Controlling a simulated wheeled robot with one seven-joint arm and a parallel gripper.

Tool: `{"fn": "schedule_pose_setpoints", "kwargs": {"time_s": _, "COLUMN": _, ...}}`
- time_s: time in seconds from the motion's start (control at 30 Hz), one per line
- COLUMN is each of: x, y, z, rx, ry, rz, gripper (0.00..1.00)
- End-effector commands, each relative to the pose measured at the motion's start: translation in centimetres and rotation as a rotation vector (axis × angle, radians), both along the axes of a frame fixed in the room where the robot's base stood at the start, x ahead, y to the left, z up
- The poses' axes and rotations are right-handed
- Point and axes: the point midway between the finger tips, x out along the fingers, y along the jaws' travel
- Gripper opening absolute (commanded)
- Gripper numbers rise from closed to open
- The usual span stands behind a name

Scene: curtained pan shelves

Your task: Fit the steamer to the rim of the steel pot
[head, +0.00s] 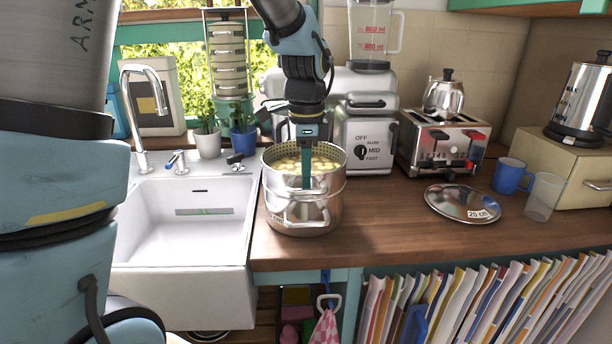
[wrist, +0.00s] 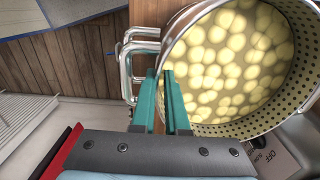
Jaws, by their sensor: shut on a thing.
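The steamer (head: 333,184) is a steel vessel with a perforated upper band, full of round yellow potatoes. It stands over the steel pot (head: 328,214), roughly in line with it; I cannot tell whether it is fully seated on the rim. The pot is on the counter and carries a "20 cm" style label at its lower left. My gripper (head: 307,184) points down at the steamer's near side and is shut on it by its handle. In the wrist view my teal fingers (wrist: 165,82) are beside the steamer wall (wrist: 240,129), with two stacked handles showing left of them.
The white sink (head: 190,225) lies left of the pot. The mixer (head: 366,140) stands close behind. A lid (head: 462,202) marked 20 cm lies on the wooden counter to the right, near the toaster (head: 445,140), a blue mug (head: 509,176) and a clear cup (head: 543,196).

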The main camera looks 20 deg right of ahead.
Motion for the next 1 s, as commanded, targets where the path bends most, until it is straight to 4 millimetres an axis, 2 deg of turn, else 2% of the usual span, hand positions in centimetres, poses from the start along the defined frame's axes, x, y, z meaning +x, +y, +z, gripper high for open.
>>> {"fn": "schedule_pose_setpoints", "kwargs": {"time_s": 0.17, "x": 0.1, "y": 0.0, "z": -0.1, "rx": -0.002, "ry": -0.003, "rz": 0.0, "gripper": 0.0}}
{"fn": "schedule_pose_setpoints", "kwargs": {"time_s": 0.2, "x": 0.1, "y": 0.0, "z": -0.1, "rx": -0.002, "ry": -0.003, "rz": 0.0, "gripper": 0.16}}
{"fn": "schedule_pose_setpoints", "kwargs": {"time_s": 0.47, "x": 0.0, "y": 0.0, "z": -0.1, "rx": 0.0, "ry": -0.001, "rz": 0.0, "gripper": 0.46}}
{"fn": "schedule_pose_setpoints", "kwargs": {"time_s": 0.77, "x": 0.0, "y": 0.0, "z": -0.1, "rx": 0.0, "ry": 0.001, "rz": 0.0, "gripper": 0.47}}
{"fn": "schedule_pose_setpoints", "kwargs": {"time_s": 0.87, "x": 0.0, "y": 0.0, "z": 0.7, "rx": 0.0, "ry": 0.0, "rz": 0.0, "gripper": 0.47}}
{"fn": "schedule_pose_setpoints", "kwargs": {"time_s": 1.0, "x": 0.1, "y": -0.1, "z": 3.0, "rx": -0.004, "ry": -0.004, "rz": 0.0, "gripper": 0.47}}
